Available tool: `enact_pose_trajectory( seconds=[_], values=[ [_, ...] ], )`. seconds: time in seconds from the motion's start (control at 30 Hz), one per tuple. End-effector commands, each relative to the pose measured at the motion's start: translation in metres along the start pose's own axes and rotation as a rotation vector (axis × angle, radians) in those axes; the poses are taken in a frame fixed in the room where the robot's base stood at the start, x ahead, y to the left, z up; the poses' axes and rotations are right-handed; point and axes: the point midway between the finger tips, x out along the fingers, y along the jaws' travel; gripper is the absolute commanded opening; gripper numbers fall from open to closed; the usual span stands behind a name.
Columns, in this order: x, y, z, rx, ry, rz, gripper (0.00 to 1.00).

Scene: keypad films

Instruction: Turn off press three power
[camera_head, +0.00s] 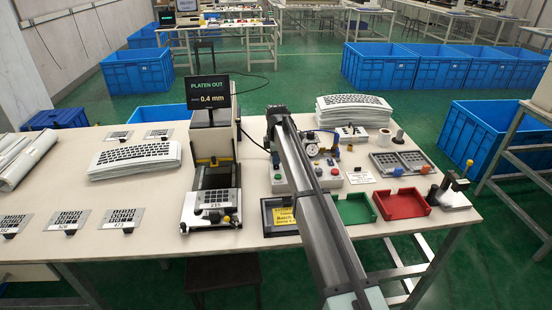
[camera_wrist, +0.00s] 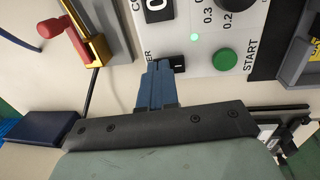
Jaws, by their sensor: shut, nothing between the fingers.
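The press (camera_head: 210,190) stands left of my arm, with a black screen (camera_head: 208,92) above it reading "PLATEN OUT" and 0.4 mm. Its number is not legible. A pale control box (camera_head: 330,178) lies beside it, partly hidden by my arm. In the wrist view, the control panel (camera_wrist: 208,62) carries a black power switch (camera_wrist: 178,64), a lit green lamp (camera_wrist: 194,37) and a green START button (camera_wrist: 225,59). My gripper (camera_wrist: 158,66) is shut and empty, its blue fingertips right at the switch. Contact and the switch position cannot be told.
A red-handled lever (camera_wrist: 70,38) on a yellow bracket is left of the fingers. Green tray (camera_head: 355,209) and red tray (camera_head: 401,204) lie right of my arm. Keypad film stacks (camera_head: 135,160) and small plates (camera_head: 123,218) lie on the left of the table.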

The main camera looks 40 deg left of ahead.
Motion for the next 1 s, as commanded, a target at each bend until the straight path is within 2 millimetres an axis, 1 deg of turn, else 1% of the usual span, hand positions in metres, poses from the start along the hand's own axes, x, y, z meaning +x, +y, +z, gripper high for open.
enact_pose_trajectory(
  seconds=[0.03,0.1,0.53,1.0],
  values=[
    [0.006,0.003,0.000,0.000,0.000,-0.001,0.00],
    [0.011,0.006,0.000,0.000,0.000,-0.001,0.00],
    [0.015,0.006,0.000,0.000,0.000,-0.001,0.00],
    [0.011,-0.012,0.000,0.000,-0.001,-0.010,0.00]
  ],
)
